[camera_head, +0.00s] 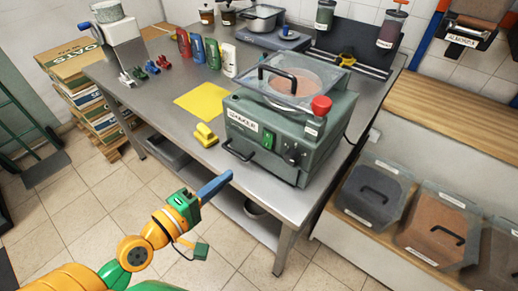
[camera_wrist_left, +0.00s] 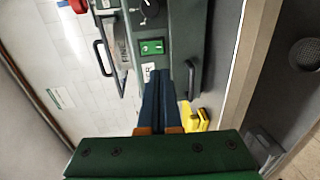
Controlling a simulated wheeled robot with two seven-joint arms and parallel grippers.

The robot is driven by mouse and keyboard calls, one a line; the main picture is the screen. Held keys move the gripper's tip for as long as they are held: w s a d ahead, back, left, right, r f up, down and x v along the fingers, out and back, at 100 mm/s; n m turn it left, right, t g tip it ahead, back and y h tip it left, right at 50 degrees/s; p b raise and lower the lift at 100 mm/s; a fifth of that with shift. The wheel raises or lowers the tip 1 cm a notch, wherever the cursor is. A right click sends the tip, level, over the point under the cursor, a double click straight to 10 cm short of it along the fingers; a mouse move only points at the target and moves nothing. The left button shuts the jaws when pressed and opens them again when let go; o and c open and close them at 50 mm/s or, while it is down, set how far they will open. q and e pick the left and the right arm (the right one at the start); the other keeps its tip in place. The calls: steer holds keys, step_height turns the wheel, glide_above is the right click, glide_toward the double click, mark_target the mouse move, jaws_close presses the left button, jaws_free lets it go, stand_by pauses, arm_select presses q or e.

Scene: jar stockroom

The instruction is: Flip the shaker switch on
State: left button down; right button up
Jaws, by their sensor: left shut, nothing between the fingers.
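The shaker (camera_head: 315,150) is a green-grey machine with a "SHAKER" label, standing at the front of the steel table. Its green switch (camera_head: 268,139) is on the front face, beside a dark knob; the switch position is too small to tell. My left gripper (camera_head: 228,175) is shut and empty, in front of the table's edge and apart from the machine. In the left wrist view its blue fingers (camera_wrist_left: 160,75) point at the shaker's front, with the green switch (camera_wrist_left: 152,47) just beyond the tips. My right gripper is not in view.
A black front handle (camera_head: 238,152) sticks out left of the switch. A yellow clip-like object (camera_head: 206,135) and a yellow sheet (camera_head: 203,102) lie on the table (camera_head: 180,140) to the left. A red button (camera_head: 321,106) tops the machine. The floor before the table is clear.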

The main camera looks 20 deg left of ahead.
mark_target(266, 146)
arm_select(q)
steer(key=p+x, duration=0.2)
steer(key=x, duration=0.9)
steer(key=shift+w+d, duration=0.15)
steer(key=shift+w, duration=0.25)
steer(key=shift+w+d+f, duration=0.1)
steer(key=shift+w+d, duration=0.05)
steer(key=shift+w, duration=0.4)
